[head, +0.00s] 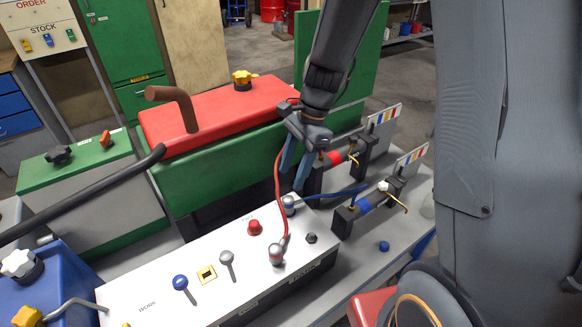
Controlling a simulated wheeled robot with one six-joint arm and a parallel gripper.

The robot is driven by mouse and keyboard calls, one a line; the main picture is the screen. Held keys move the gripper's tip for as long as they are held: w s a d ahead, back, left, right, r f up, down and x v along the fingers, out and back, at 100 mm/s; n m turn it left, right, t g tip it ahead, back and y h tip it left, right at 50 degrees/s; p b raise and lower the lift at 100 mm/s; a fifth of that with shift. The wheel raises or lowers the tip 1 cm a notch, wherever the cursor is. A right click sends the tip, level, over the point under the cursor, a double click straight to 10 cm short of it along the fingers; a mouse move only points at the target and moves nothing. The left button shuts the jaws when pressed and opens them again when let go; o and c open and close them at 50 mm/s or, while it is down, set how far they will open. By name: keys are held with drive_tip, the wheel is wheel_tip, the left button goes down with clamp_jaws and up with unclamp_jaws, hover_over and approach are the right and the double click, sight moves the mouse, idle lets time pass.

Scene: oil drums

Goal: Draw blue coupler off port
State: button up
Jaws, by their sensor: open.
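The blue coupler (289,203) is a small silver-and-blue fitting seated at the far edge of the white panel box (150,285). A blue hose (325,194) runs from it rightward to a blue-banded fitting (364,207). My gripper (290,181) points down just above the blue coupler. Its two blue-grey fingers are apart, and no object shows between them. I cannot tell whether the fingertips touch the coupler. The port beneath the coupler is hidden.
A red hose (278,180) passes close beside my fingers to a second silver coupler (277,254). A red knob (254,227), blue lever (181,283) and black cap (311,238) stand on the panel. The red-topped green machine (225,110) rises behind. A blue cap (384,246) lies right.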

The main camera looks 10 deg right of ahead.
sight(289, 198)
drive_tip(key=f+b, duration=0.4)
drive_tip(key=f, duration=0.1)
drive_tip(key=shift+w+d, duration=0.1)
drive_tip(key=shift+d, duration=0.2)
drive_tip(key=shift+b+x, duration=1.55)
drive_tip(key=shift+x, duration=1.65)
drive_tip(key=shift+a, duration=0.1)
drive_tip(key=shift+c, duration=0.5)
drive_tip(key=c, duration=1.1)
